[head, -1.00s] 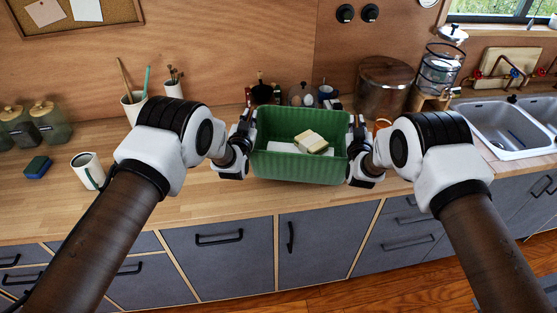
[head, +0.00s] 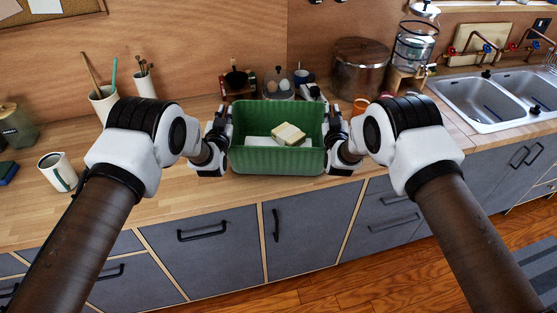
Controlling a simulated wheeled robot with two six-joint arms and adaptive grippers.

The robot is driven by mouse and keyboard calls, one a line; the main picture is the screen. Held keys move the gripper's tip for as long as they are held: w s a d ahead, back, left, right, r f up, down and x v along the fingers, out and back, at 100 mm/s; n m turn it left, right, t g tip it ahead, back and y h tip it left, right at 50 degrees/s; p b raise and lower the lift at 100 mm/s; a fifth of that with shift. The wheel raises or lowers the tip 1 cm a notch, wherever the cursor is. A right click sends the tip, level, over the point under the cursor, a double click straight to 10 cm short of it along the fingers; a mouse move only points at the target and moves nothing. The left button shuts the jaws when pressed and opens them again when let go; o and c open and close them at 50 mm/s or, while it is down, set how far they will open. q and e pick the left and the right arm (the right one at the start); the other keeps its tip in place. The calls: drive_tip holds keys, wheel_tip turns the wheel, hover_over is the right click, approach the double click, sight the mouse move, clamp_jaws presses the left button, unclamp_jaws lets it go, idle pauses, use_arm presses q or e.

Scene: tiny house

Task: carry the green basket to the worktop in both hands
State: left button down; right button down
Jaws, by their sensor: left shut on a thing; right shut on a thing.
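The green basket (head: 277,161) is held level between my two grippers, over the front part of the wooden worktop (head: 130,205). I cannot tell whether its base touches the worktop. A pale yellow and white block (head: 288,134) and something white lie inside it. My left gripper (head: 222,142) is shut on the basket's left end. My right gripper (head: 333,142) is shut on its right end. The fingertips are partly hidden against the basket's ends.
A white cup (head: 58,172) and a utensil pot (head: 104,101) stand at left. The double sink (head: 490,100) is at right.

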use_arm(q)
drive_tip(key=shift+f+b, duration=0.4)
drive_tip(key=shift+f, duration=0.25)
use_arm(e)
drive_tip(key=shift+f, duration=0.65)
use_arm(q)
drive_tip(key=c, duration=1.2)
unclamp_jaws()
drive_tip(key=shift+r+p, duration=0.25)
drive_tip(key=shift+p, duration=0.1)
use_arm(e)
drive_tip(key=c, duration=1.2)
unclamp_jaws()
drive_tip(key=shift+r, duration=0.3)
drive_tip(key=shift+a, duration=0.1)
use_arm(q)
drive_tip(key=shift+s+r, duration=0.1)
drive_tip(key=shift+s, duration=0.1)
use_arm(e)
drive_tip(key=shift+s, duration=0.15)
use_arm(q)
drive_tip(key=s, duration=1.1)
drive_tip(key=shift+s+a, duration=0.3)
use_arm(e)
drive_tip(key=s, duration=1.2)
drive_tip(key=shift+a, duration=0.25)
